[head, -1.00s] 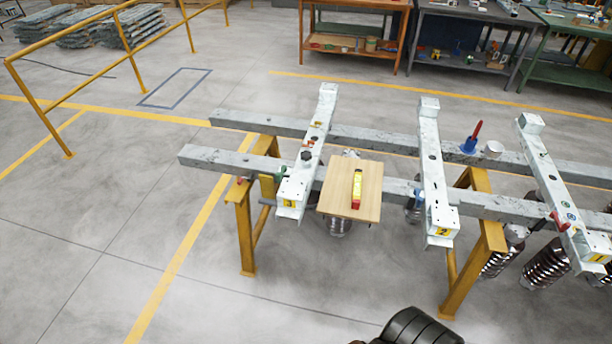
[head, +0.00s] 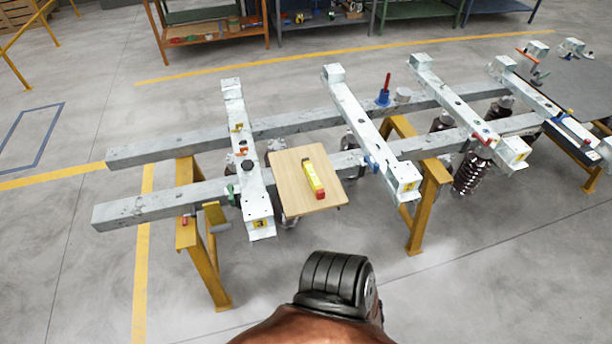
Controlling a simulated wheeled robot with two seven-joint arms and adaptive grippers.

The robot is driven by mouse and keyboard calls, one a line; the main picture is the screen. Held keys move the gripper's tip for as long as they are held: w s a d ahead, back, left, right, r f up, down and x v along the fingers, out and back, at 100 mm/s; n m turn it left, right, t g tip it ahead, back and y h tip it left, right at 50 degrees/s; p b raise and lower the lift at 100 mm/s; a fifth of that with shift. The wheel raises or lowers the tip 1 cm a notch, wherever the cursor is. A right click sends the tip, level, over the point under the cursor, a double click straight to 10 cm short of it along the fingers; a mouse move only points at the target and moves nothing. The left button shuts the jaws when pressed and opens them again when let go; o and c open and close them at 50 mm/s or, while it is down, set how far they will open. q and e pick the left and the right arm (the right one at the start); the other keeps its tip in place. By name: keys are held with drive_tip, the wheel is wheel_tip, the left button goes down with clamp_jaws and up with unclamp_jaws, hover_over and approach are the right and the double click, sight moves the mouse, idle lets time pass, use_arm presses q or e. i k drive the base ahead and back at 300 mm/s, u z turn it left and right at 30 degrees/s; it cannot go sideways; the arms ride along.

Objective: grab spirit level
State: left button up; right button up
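The spirit level (head: 313,178) is a short yellow bar with a red end. It lies on a square wooden board (head: 290,205) that rests on the metal frame, between two pale cross beams. It points roughly toward me, with the red end nearest. Nothing touches it from above. Part of my own body shows at the bottom of the head view, below the board and apart from it. Neither of my grippers shows in the head view.
Long grey beams (head: 150,205) rest on yellow trestles (head: 205,265). Cross beams (head: 365,125) flank the board. A blue pot with a red handle (head: 383,93) stands farther back. Brown insulators (head: 470,172) hang at the right. The floor in front at left is clear.

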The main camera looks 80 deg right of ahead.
sight(319, 193)
drive_tip(key=z, duration=0.45)
drive_tip(key=i, duration=0.7)
drive_tip(key=z, duration=0.8)
